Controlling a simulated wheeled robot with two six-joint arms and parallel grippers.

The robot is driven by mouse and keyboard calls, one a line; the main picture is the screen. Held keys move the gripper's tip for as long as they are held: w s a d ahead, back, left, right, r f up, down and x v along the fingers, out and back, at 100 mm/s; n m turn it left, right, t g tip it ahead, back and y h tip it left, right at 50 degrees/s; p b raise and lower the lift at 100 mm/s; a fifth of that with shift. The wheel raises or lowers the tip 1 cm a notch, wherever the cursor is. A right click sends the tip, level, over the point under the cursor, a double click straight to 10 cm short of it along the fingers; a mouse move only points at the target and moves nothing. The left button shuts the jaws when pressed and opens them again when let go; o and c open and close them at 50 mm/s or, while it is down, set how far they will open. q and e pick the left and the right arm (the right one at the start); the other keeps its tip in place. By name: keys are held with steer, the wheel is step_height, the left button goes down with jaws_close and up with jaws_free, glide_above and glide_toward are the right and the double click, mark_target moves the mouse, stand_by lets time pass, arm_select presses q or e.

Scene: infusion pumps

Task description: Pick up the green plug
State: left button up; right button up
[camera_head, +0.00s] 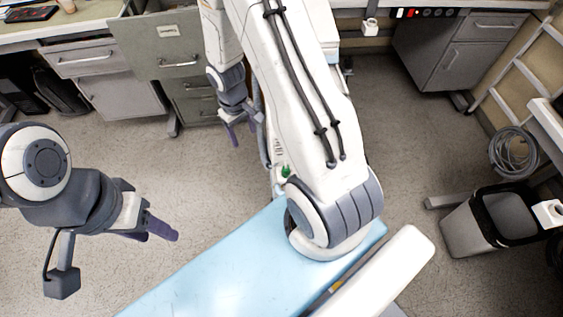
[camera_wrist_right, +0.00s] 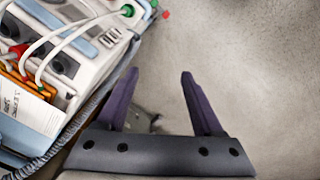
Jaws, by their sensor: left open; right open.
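The green plug (camera_head: 286,171) shows in the head view just left of my large white right arm link, which hides most of what is around it. In the right wrist view the green plug (camera_wrist_right: 127,10) sits at the top edge, at the end of a white cable by the pump unit (camera_wrist_right: 100,60). My right gripper (camera_wrist_right: 159,74) is open and empty, with the plug ahead of it and to the left of its fingers. It also shows in the head view (camera_head: 243,136), left of and beyond the plug. My left gripper (camera_head: 156,234) is open and empty over the floor.
A red connector (camera_wrist_right: 19,49) and white cables lie on the pump unit. Grey cabinets (camera_head: 178,62) line the back. A grey bin (camera_head: 490,225) stands at the right, near a coiled cable (camera_head: 513,152). The floor between is mostly clear.

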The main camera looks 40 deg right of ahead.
steer(key=s+d+f+m, duration=0.1)
steer(key=d+f, duration=0.3)
steer(key=f, duration=0.1)
steer(key=s+d+f+m, duration=0.1)
steer(key=s+d+f, duration=0.1)
steer(key=d+f, duration=0.2)
steer(key=s+d+f, duration=0.1)
steer(key=d+f, duration=0.3)
steer(key=f, duration=0.2)
steer(key=shift+s+f+m+y, duration=0.2)
steer(key=shift+s+m+y, duration=0.15)
steer(key=shift+m+y, duration=0.05)
step_height(320, 180, down, 10)
steer(key=b, duration=1)
steer(key=shift+d+f, duration=0.1)
steer(key=shift+c, duration=0.3)
jaws_close()
